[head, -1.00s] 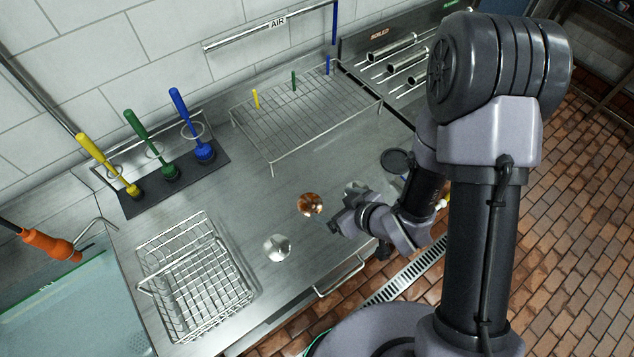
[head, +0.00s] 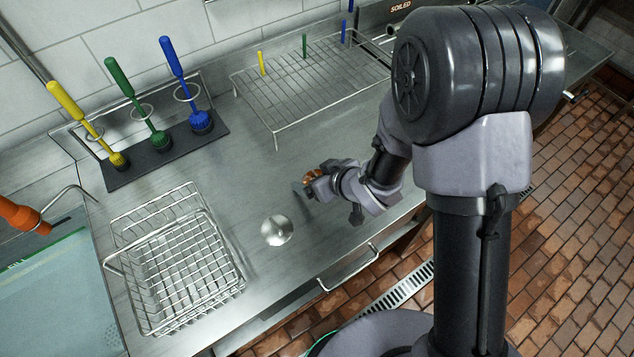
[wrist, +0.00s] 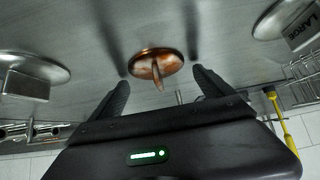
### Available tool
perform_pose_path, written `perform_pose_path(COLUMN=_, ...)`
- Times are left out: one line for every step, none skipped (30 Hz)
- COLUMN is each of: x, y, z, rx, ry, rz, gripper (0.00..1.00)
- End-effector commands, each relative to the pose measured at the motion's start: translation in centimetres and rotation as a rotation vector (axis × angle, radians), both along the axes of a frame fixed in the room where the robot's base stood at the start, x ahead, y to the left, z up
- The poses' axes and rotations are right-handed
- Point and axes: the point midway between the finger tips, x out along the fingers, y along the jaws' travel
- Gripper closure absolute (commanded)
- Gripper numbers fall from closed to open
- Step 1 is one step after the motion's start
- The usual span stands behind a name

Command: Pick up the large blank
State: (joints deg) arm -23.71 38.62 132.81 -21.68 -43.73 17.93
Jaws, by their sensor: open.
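The large blank (head: 277,230) is a round silver disc on the steel counter in the head view. In the wrist view it is at the upper right, cut by the edge, with a block marked LARGE (wrist: 301,22). My gripper (head: 306,190) is open and empty, to the right of and beyond the large blank in the head view. In the wrist view my gripper (wrist: 160,78) points at a copper disc with an upright tab, which shows between the fingertips. Whether the fingers touch it I cannot tell.
The copper disc (head: 314,175) is partly hidden by my gripper. Another silver disc (wrist: 30,72) lies left in the wrist view. A wire basket (head: 180,270) stands left of the large blank, a wire rack (head: 310,85) behind. Yellow, green and blue brushes (head: 150,135) stand at back left.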

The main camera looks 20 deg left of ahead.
Motion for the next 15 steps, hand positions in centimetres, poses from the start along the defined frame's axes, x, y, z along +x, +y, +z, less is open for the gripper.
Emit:
perform_pose_path(x=0.04, y=0.05, z=-0.04, rx=0.0, ry=0.0, rz=0.0, gripper=0.09)
perform_pose_path(x=0.03, y=0.04, z=-0.01, rx=0.0, ry=0.0, rz=0.0, gripper=0.09)
perform_pose_path(x=0.03, y=0.03, z=0.03, rx=0.0, ry=0.0, rz=0.0, gripper=0.09)
perform_pose_path(x=0.03, y=0.02, z=0.05, rx=0.0, ry=0.0, rz=0.0, gripper=0.09)
perform_pose_path(x=0.03, y=0.02, z=0.04, rx=0.0, ry=0.0, rz=0.0, gripper=0.09)
perform_pose_path(x=0.03, y=0.0, z=0.05, rx=0.0, ry=0.0, rz=0.0, gripper=0.15)
perform_pose_path(x=0.03, y=0.0, z=0.05, rx=0.0, ry=0.0, rz=0.0, gripper=0.2)
perform_pose_path(x=0.03, y=0.0, z=0.05, rx=0.0, ry=0.001, rz=-0.001, gripper=0.26)
perform_pose_path(x=0.02, y=0.0, z=0.04, rx=0.0, ry=0.001, rz=-0.001, gripper=0.34)
perform_pose_path(x=0.03, y=-0.01, z=0.04, rx=0.0, ry=0.0, rz=-0.001, gripper=0.4)
perform_pose_path(x=0.03, y=-0.01, z=0.05, rx=0.0, ry=0.0, rz=-0.001, gripper=0.46)
perform_pose_path(x=0.03, y=-0.01, z=0.05, rx=0.0, ry=0.0, rz=-0.001, gripper=0.54)
perform_pose_path(x=0.03, y=-0.01, z=0.05, rx=0.0, ry=0.0, rz=-0.001, gripper=0.6)
perform_pose_path(x=0.03, y=-0.01, z=0.05, rx=0.0, ry=0.0, rz=-0.001, gripper=0.66)
perform_pose_path(x=0.03, y=-0.01, z=0.05, rx=0.0, ry=0.0, rz=-0.001, gripper=0.73)
